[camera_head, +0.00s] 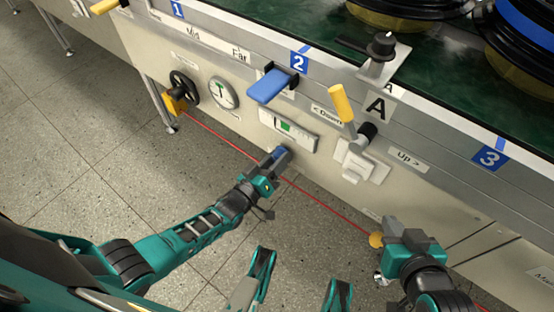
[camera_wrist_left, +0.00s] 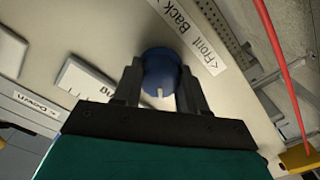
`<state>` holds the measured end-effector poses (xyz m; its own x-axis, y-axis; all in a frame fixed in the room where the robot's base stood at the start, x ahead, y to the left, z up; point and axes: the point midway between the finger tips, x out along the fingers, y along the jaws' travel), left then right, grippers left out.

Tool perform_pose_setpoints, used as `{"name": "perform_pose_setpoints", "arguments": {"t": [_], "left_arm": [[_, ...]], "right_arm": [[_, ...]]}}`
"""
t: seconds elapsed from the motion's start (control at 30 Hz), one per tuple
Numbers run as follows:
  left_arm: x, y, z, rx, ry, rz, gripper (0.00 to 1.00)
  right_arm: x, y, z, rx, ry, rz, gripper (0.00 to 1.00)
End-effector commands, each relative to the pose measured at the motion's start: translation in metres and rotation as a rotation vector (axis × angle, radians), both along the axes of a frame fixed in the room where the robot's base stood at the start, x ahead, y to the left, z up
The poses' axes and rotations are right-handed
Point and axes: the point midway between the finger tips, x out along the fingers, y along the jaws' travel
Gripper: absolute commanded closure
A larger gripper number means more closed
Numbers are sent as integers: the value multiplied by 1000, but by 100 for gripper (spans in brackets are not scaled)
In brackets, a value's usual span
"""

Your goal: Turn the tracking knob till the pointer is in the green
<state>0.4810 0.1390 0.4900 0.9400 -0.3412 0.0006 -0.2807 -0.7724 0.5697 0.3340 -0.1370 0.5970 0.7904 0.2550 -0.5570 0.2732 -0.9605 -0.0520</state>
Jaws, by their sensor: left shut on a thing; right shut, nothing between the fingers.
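In the head view my left gripper (camera_head: 278,157) covers most of the knob. Just above it is a white indicator (camera_head: 301,133) with a green zone (camera_head: 284,127); its pointer is too small to place surely.
A red cord (camera_head: 320,202) runs along the panel below the knob. A blue lever (camera_head: 270,86), a round dial (camera_head: 223,92), a black handwheel (camera_head: 184,87) and a yellow-handled lever (camera_head: 342,103) stick out nearby. The tiled floor (camera_head: 90,150) at left is clear.

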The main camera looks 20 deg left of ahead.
Motion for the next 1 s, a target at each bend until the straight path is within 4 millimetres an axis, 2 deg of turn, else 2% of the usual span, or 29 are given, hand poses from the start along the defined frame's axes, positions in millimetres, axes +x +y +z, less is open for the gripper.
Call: {"name": "perform_pose_setpoints", "arguments": {"t": [0.3, 0.87, 0.9, 1.0], "left_arm": [[0, -1, 0, -122, 45, -1, 89], [1, -1, 0, -149, 54, -1, 89], [1, -1, 0, -148, 54, -1, 56], [1, -1, 0, -148, 54, -1, 47]], "right_arm": [[1, 1, 0, 3, -1, 0, 100], [2, 2, 1, 5, -4, 1, 100], [2, 2, 1, 5, -4, 1, 100], [2, 1, 1, 4, -5, 0, 100]]}}
